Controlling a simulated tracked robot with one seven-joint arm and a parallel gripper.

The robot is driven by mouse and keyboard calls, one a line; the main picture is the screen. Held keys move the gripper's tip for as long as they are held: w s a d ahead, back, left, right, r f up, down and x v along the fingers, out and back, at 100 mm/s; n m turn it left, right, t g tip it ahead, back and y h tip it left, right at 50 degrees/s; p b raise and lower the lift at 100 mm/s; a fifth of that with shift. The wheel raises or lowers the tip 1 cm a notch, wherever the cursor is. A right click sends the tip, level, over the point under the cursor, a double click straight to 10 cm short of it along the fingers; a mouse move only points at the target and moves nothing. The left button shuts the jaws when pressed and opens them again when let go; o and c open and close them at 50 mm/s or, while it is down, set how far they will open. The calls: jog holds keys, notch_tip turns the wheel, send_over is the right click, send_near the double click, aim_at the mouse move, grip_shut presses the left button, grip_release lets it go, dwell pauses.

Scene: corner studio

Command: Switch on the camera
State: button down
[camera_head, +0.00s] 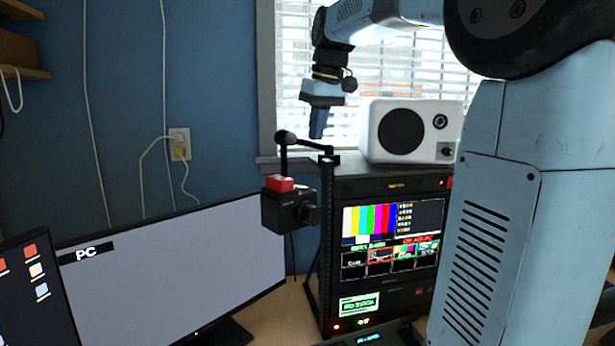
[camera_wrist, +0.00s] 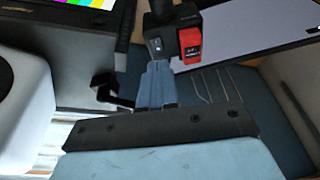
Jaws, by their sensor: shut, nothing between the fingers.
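The camera (camera_head: 285,211) is a small black box with a lens facing right and a red block (camera_head: 279,184) on top. It hangs on a black jointed arm (camera_head: 309,143) beside the equipment rack. In the wrist view the camera (camera_wrist: 179,17) is at the top centre, with its red block (camera_wrist: 190,42) to the right. A small grey rocker-like switch (camera_wrist: 155,45) shows on its near face. My gripper (camera_head: 318,136) is shut and empty, pointing down above and right of the camera. In the wrist view my fingertips (camera_wrist: 156,66) appear just below the switch; contact cannot be told.
A rack (camera_head: 388,184) with a lit multi-view screen (camera_head: 391,240) stands right of the camera. A white speaker (camera_head: 414,131) sits on the rack. A wide monitor (camera_head: 178,272) stands at lower left, with another dark screen (camera_head: 35,293) beside it. A window with blinds is behind.

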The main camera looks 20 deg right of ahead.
jog(key=shift+w+d+r+n, duration=0.1)
jog(key=shift+w+r, duration=0.15)
jog(key=shift+w, duration=0.3)
jog(key=shift+w+a+r+n, duration=0.1)
jog(key=shift+w+r, duration=0.15)
jog(key=shift+w, duration=0.3)
jog(key=shift+w+d+r+n, duration=0.1)
jog(key=shift+w+r, duration=0.15)
jog(key=shift+w, duration=0.3)
jog(key=shift+f, duration=0.1)
send_near(306, 187)
jog(key=x, duration=0.2)
jog(key=w+x, duration=0.1)
jog(key=x, duration=0.2)
jog(key=shift+f, duration=0.8)
